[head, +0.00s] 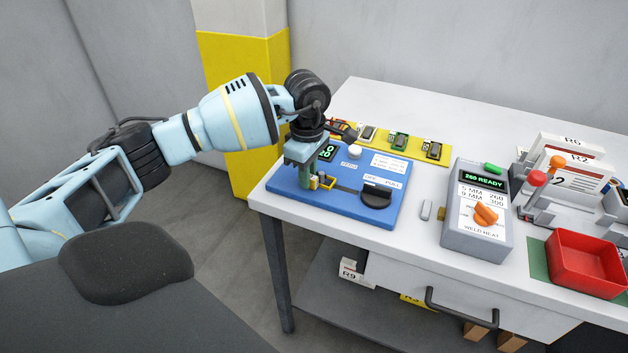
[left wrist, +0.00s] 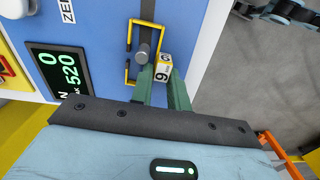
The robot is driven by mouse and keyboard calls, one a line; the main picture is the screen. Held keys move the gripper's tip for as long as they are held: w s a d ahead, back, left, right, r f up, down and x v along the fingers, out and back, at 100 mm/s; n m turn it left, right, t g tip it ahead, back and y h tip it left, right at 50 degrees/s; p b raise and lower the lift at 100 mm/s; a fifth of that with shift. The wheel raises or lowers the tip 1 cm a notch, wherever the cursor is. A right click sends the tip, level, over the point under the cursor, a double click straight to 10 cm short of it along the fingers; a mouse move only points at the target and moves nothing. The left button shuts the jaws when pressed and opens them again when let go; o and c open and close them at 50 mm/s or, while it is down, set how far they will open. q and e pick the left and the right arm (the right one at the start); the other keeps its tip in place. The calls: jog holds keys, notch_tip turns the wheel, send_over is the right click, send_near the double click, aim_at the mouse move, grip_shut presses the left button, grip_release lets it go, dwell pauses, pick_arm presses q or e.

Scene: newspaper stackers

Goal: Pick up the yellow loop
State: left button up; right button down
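The yellow loop (left wrist: 129,45) is a thin angular strap on the blue panel, around a grey post (left wrist: 143,52) in the left wrist view. A small white and yellow tag (left wrist: 164,68) marked with digits sits at its right side. In the head view the loop (head: 327,183) is small and partly hidden by my left gripper (head: 306,190), which points down at the blue device. In the left wrist view the green fingers (left wrist: 162,88) stand apart on either side of the tag; whether they press on it is unclear. The loop's lower end is partly hidden. My right gripper is out of view.
The blue device (head: 345,215) has a display and a black knob (head: 376,195). To its right are a grey weld-heat box (head: 478,225) with an orange dial and a red tray (head: 584,262). A yellow strip (head: 424,139) with small parts lies behind.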

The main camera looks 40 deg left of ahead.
pick_arm(q)
grip_shut()
jog(key=shift+r, duration=0.15)
jog(key=shift+r, duration=0.6)
notch_tip(320, 180, up, 2)
jog(key=shift+r, duration=0.15)
jog(key=s+d+r+b, duration=0.1)
jog(key=s+d, duration=0.3)
jog(key=s, duration=0.3)
jog(key=s+d, duration=0.4)
jog(key=s, duration=0.3)
jog(key=w+d+f+m, duration=0.1)
jog(key=w+d+m, duration=0.1)
jog(key=m, duration=0.8)
jog(key=w+d+m, duration=0.2)
jog(key=d+m, duration=0.2)
jog(key=m, duration=0.5)
jog(key=shift+w+d+f+m, duration=0.2)
jog(key=shift+d+f+m, duration=0.1)
jog(key=shift+f+m, duration=0.1)
jog(key=shift+d, duration=0.1)
